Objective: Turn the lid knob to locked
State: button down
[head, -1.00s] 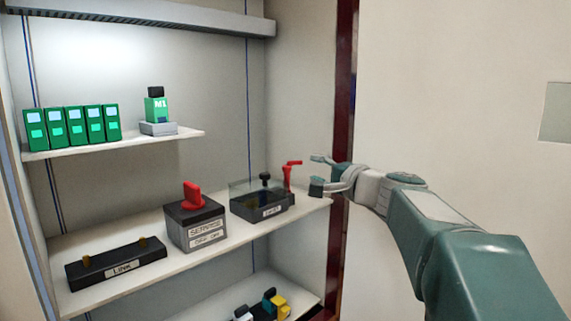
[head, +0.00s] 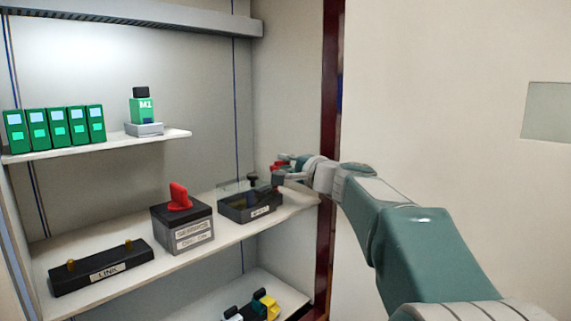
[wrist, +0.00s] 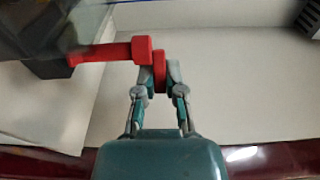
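A dark open-topped box (head: 234,211) with a label stands at the right end of the middle shelf. A black knob (head: 253,179) stands up at its back edge, by a faint clear panel. I cannot read which way the knob is set. A red cranked lever (wrist: 105,54) stands at the box's right side; in the head view only a bit of red (head: 277,166) shows. My gripper (wrist: 159,76) has its two fingers closed against both sides of the lever's end piece. In the head view my gripper (head: 282,169) covers most of the lever.
On the same shelf are a grey box with a red knob (head: 180,197) and a black LINK bar (head: 101,267). Green modules (head: 57,128) stand on the upper shelf (head: 165,139). Coloured parts (head: 262,305) lie below. A dark red cabinet edge (head: 331,110) runs beside my arm.

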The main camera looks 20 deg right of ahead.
jog(key=shift+f+h, duration=0.1)
jog(key=shift+h, duration=0.2)
jog(key=shift+s+a+m+t+h, duration=0.1)
jog(key=shift+s+m+t+h, duration=0.1)
jog(key=shift+m+h, duration=0.95)
jog(key=shift+s+a+m+t+h, duration=0.1)
jog(key=shift+s+m+t+h, duration=0.1)
jog(key=shift+m+h, duration=0.9)
jog(key=shift+h, duration=0.75)
jog(key=shift+s+h, duration=0.1)
jog(key=shift+h, duration=0.2)
jog(key=c, duration=0.7)
grip_release()
jog(key=s, duration=0.4)
jog(key=s+a, duration=0.1)
jog(key=s, duration=0.6)
jog(key=shift+s+a+f, duration=0.1)
jog(key=shift+s+a, duration=0.25)
jog(key=shift+s, duration=0.05)
